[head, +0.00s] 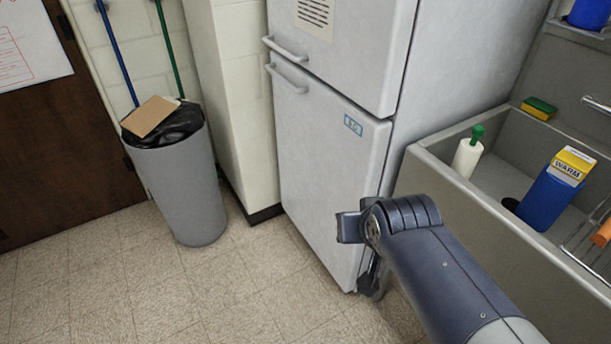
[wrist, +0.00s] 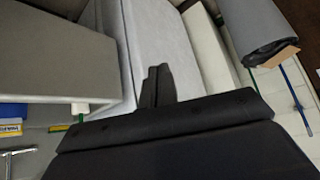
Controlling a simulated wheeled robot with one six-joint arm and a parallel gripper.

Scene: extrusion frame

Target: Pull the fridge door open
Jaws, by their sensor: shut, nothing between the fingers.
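The light grey fridge has a large lower door (head: 325,165) and an upper door (head: 345,40), both flush with the body. Each door has a bar handle at its left edge: the lower door's handle (head: 287,78) sits just under the upper door's handle (head: 285,47). The fridge front also shows in the wrist view (wrist: 158,35). My gripper (wrist: 157,85) is shut and empty, its dark fingers together. In the head view my wrist is in front of the lower door's bottom right part, well below and right of the handles; it mostly hides the gripper there.
A grey bin (head: 180,185) with a black bag and cardboard stands left of the fridge, beside a pale wall column (head: 228,100). A sink (head: 440,165) holding a white bottle (head: 467,158) and a blue carton (head: 550,195) is on the right. The floor (head: 240,295) in front is clear.

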